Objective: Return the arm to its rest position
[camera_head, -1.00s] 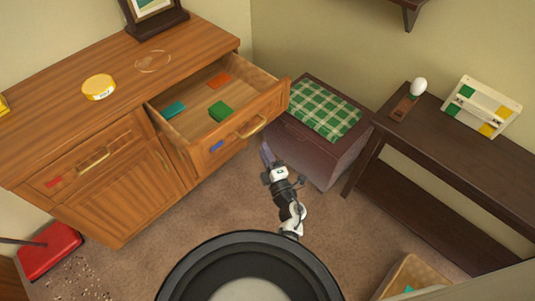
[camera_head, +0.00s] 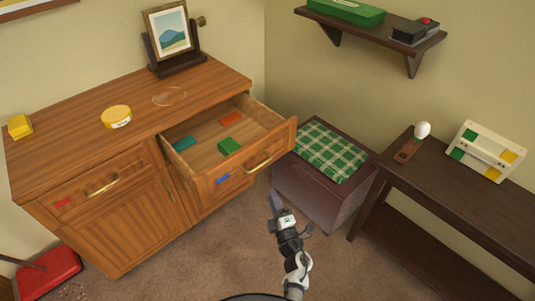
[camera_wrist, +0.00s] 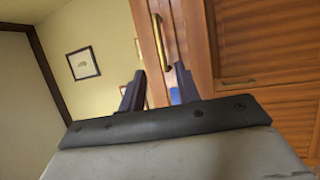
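My arm (camera_head: 293,262) reaches out from the bottom of the head view, above the carpet. My gripper (camera_head: 276,203) is in front of the open drawer (camera_head: 228,186), below and to the right of its brass handle, and apart from it. In the wrist view my gripper (camera_wrist: 160,88) has its two dark fingers spread with nothing between them. The drawer front and its handle (camera_wrist: 161,40) show beyond the fingers.
The drawer of the wooden cabinet (camera_head: 110,185) juts out, with a green block (camera_head: 229,146) inside. A chest with a checked cloth (camera_head: 328,150) and a dark table (camera_head: 455,195) stand to the right. Carpet (camera_head: 215,250) is clear around the arm.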

